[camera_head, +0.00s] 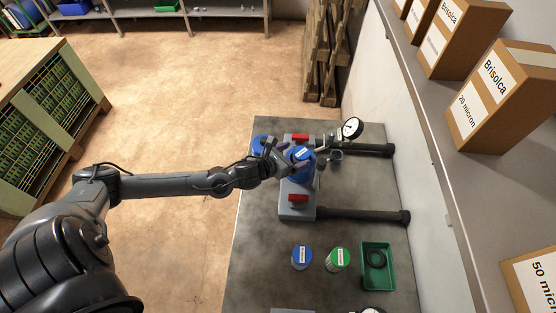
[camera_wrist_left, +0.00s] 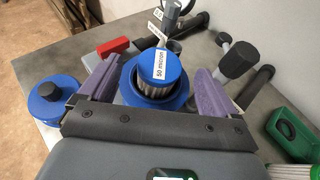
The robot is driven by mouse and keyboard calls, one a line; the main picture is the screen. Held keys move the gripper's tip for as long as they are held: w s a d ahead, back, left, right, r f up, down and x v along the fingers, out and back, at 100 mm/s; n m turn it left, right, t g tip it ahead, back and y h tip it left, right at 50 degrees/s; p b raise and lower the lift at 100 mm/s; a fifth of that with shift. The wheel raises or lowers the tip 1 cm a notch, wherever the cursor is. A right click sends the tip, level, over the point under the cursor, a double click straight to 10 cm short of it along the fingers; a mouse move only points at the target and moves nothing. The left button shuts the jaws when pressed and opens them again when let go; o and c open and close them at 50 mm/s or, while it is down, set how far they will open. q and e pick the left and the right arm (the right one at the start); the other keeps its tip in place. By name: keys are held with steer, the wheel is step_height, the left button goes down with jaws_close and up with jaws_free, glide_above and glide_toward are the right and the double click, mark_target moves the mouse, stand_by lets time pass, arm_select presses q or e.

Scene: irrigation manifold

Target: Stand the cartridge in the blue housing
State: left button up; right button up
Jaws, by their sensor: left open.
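The cartridge (camera_wrist_left: 158,66) has a blue top labelled "50 micron" and a pleated pale body. In the left wrist view it stands roughly upright inside the round blue housing (camera_wrist_left: 158,99), its upper part above the rim; its lower end is hidden. The blue housing also shows in the head view (camera_head: 299,174), on the grey manifold. My left gripper (camera_head: 287,157) is over the housing. In the wrist view its purple fingers (camera_wrist_left: 158,70) are open, one on each side of the cartridge, with gaps between. My right gripper is not in view.
A blue cap with a black knob (camera_wrist_left: 50,97) lies left of the housing. Red valve handles (camera_head: 298,198) and a pressure gauge (camera_head: 352,128) are close by. A blue-topped cartridge (camera_head: 301,257), a green-topped cartridge (camera_head: 337,260) and a green tray (camera_head: 369,284) with a black ring stand nearer on the bench.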

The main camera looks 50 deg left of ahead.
arm_select(q)
steer(key=v, duration=0.7)
steer(key=s+d+f+n+g, duration=0.2)
steer(key=s+d+n+g, duration=0.3)
steer(key=n, duration=1.2)
steer(key=s+d+f+n+g, duration=0.1)
steer(key=s+d+n+g, duration=0.3)
steer(key=s+d+n, duration=0.5)
steer(key=s+n, duration=0.5)
steer(key=n, duration=0.3)
steer(key=shift+s+f+g, duration=0.25)
steer(key=shift+f+g, duration=0.15)
steer(key=shift+r+p, duration=0.1)
steer(key=shift+p, duration=0.25)
